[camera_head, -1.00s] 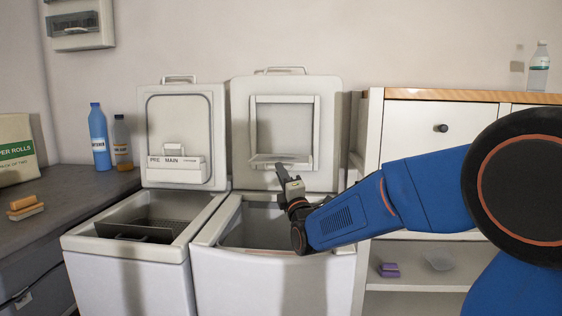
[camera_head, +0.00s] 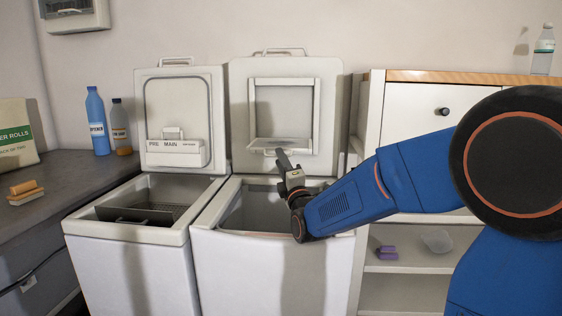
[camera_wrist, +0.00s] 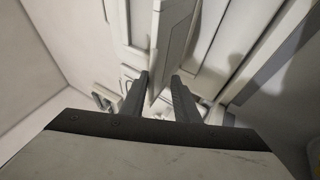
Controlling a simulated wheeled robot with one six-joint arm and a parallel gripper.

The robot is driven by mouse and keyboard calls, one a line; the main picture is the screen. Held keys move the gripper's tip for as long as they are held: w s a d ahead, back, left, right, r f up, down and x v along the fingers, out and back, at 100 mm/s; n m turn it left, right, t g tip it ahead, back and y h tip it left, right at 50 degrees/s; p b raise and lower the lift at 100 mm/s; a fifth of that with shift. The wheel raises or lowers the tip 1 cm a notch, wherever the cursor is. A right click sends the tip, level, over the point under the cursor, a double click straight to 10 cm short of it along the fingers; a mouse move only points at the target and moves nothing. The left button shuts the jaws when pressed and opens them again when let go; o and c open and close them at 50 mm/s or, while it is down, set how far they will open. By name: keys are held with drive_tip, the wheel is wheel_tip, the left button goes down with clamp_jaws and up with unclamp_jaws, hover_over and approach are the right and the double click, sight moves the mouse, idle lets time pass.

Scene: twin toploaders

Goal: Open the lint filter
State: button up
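The lint filter is a pale rectangular frame (camera_head: 314,118) on the inner side of the right toploader's raised lid (camera_head: 240,105). A pale flap (camera_head: 282,144) at its lower edge juts outward. My gripper (camera_head: 282,154) is at this flap's front edge, above the right machine's tub. In the wrist view, my gripper's two dark fingers (camera_wrist: 161,92) are apart, and a thin pale panel (camera_wrist: 172,55) reaches between them. The panel looks close to the left finger; I cannot tell if they touch. The gripper body hides the lower part of the wrist view.
The left toploader (camera_head: 125,235) has its lid up too, with a detergent drawer (camera_head: 178,153) on it. A shelf cabinet (camera_head: 415,130) stands close on the right behind my arm. A dark counter (camera_head: 70,190) with bottles (camera_head: 97,120) is at the left.

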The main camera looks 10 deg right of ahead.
drive_tip(key=shift+r, duration=0.1)
drive_tip(key=shift+s, duration=0.1)
drive_tip(key=v, duration=0.7)
drive_tip(key=shift+s, duration=0.2)
idle(0.3)
